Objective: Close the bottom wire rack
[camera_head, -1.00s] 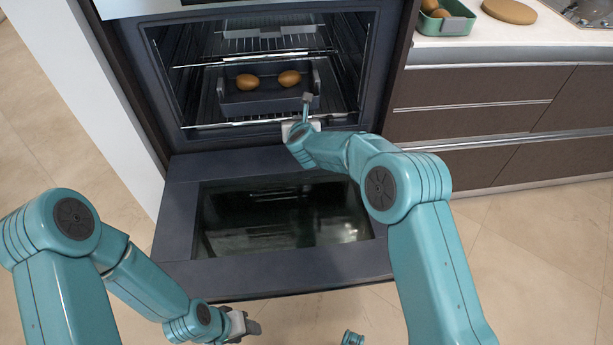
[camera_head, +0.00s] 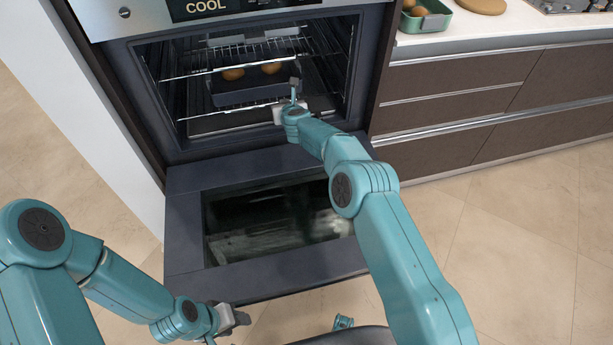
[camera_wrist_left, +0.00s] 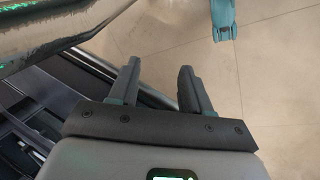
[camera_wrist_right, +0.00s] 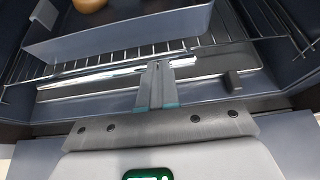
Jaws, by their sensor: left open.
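The bottom wire rack (camera_head: 228,107) is inside the open oven and carries a dark tray (camera_head: 245,95) with two brown round items (camera_head: 271,68). In the right wrist view the rack's wires (camera_wrist_right: 110,60) show in front of the tray wall (camera_wrist_right: 125,35). My right gripper (camera_head: 294,88) is at the rack's front, right of its middle. Its fingers (camera_wrist_right: 156,68) are together, pointing at the rack's front edge; whether they touch or pinch a wire is unclear. My left gripper (camera_head: 243,319) is open and empty, low outside the oven door; its spread fingers (camera_wrist_left: 158,75) show over the floor.
The oven door (camera_head: 185,235) is folded down in front of the cavity, below my right arm. An upper wire rack (camera_head: 250,48) sits above the tray. Brown drawers (camera_head: 455,85) and a counter stand right. The floor (camera_head: 510,220) at right is clear.

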